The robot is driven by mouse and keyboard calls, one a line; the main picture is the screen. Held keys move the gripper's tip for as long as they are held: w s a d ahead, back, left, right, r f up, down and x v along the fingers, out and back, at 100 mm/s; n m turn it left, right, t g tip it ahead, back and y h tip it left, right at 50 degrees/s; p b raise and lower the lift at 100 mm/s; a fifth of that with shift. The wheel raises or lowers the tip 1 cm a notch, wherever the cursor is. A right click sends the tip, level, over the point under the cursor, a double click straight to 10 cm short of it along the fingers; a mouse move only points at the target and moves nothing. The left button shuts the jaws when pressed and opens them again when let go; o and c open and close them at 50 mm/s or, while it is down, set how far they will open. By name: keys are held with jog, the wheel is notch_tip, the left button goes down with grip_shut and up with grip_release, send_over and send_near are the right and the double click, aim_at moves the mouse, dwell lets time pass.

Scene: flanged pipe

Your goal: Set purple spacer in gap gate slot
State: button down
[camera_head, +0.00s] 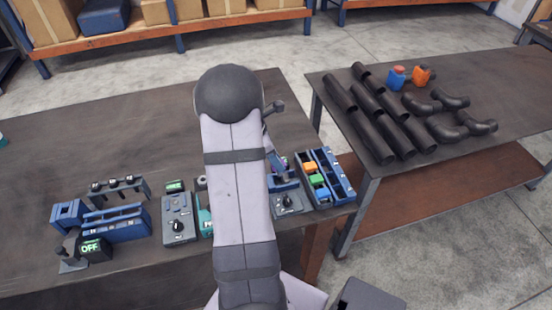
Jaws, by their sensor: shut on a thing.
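My gripper (274,158) is mostly hidden behind my own arm; a small part shows just right of the arm, above a blue fixture (285,182). It is shut on a small purple piece (284,161), which seems to be the purple spacer, of which only a sliver shows. The blue fixture may be the gap gate, but its slot is hidden or too small to make out. I cannot tell whether the spacer touches it.
Right of the fixture is a blue rack holding an orange block (309,167), a green block (316,179) and a blue block (323,193). Knob boxes (288,203) (178,226) stand near the front edge. A blue holder (118,224) is at left. The table's back left is clear.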

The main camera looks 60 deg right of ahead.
aim_at(276, 171)
dwell(0.4)
jog(key=shift+f+b, duration=0.7)
jog(key=shift+f, duration=0.5)
jog(key=shift+f, duration=0.15)
jog(key=shift+f+b, duration=0.55)
jog(key=shift+f, duration=0.35)
jog(key=shift+f, duration=0.55)
dwell(0.5)
jog(key=c, duration=1)
grip_release()
jog(key=shift+r, duration=0.1)
